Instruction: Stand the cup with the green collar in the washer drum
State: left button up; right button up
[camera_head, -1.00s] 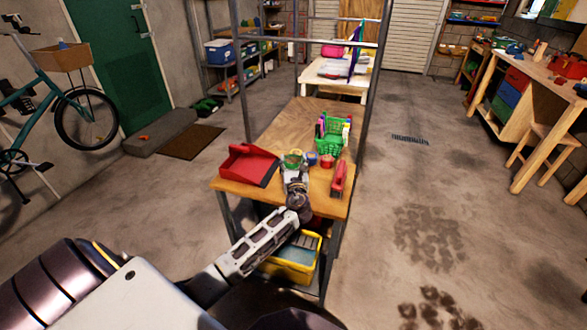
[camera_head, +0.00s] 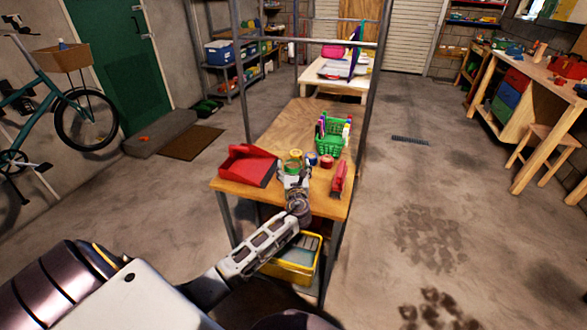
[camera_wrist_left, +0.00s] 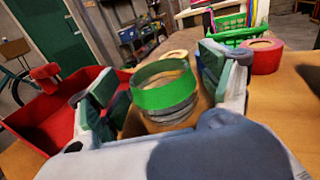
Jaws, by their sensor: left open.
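In the left wrist view the open fingers of my left gripper (camera_wrist_left: 157,80) stand on either side of the cup, with a visible gap at each side. I cannot tell how deep the cup sits between them. The washer drum is not visible. My right gripper is not in view.
Blue (camera_head: 311,159) and red (camera_head: 327,161) rolls lie beside the cup. A green basket (camera_head: 333,136) stands behind. The far tabletop is bare.

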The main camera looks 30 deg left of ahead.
pick_arm(q)
jog(key=shift+r, duration=0.15)
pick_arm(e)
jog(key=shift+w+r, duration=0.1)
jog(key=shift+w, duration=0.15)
pick_arm(q)
jog(key=shift+s+d, duration=0.35)
jog(key=shift+s, duration=0.15)
jog(key=v, duration=0.9)
jog(key=shift+s+d+p, duration=0.25)
jog(key=shift+s+p, duration=0.05)
jog(key=shift+s+d, duration=0.25)
jog(key=shift+s, duration=0.15)
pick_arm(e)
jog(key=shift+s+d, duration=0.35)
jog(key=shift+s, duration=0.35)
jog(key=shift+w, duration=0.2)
pick_arm(q)
jog(key=shift+o, duration=0.5)
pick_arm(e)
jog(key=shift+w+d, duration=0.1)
